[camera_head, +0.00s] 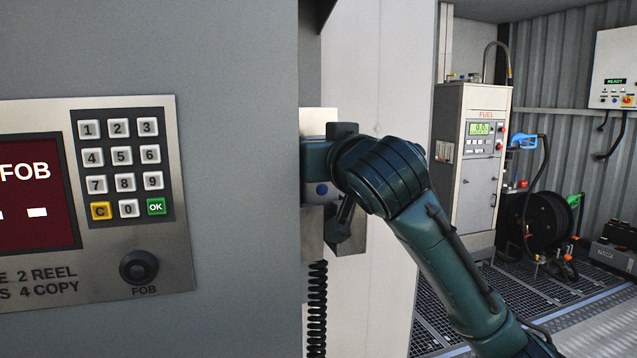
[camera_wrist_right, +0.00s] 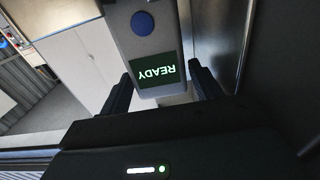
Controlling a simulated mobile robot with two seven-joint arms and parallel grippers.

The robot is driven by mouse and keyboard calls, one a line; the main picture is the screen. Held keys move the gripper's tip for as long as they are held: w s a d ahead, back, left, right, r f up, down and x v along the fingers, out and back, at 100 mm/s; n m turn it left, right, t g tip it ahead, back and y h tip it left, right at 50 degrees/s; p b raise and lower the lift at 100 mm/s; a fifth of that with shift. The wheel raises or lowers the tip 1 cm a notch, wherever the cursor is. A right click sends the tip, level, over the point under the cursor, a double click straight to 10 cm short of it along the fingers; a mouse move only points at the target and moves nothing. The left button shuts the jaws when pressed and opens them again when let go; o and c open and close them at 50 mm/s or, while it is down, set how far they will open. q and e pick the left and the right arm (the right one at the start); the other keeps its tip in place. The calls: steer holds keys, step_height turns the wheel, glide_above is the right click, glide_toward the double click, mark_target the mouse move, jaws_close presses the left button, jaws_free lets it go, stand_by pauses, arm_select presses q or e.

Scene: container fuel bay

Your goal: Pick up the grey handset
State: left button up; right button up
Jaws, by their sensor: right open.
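The grey handset (camera_wrist_right: 142,50) shows in the right wrist view with a lit READY screen and a round blue button. Its lower end lies between the two dark fingers of my right gripper (camera_wrist_right: 162,88), which is open, with one finger on each side. I cannot tell whether either finger touches it. My left gripper is not in view.
A grey cabinet with a keypad panel (camera_head: 125,170) and FOB reader fills the left, close to my right gripper. A white FUEL pump (camera_head: 476,160), a hose reel (camera_head: 548,225) and a wall box (camera_head: 615,70) stand farther right. Grated floor (camera_head: 520,290) is open there.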

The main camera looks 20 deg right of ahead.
steer(key=c, duration=1.3)
steer(key=shift+o, duration=0.2)
steer(key=shift+s+r, duration=0.1)
steer(key=shift+r, duration=0.05)
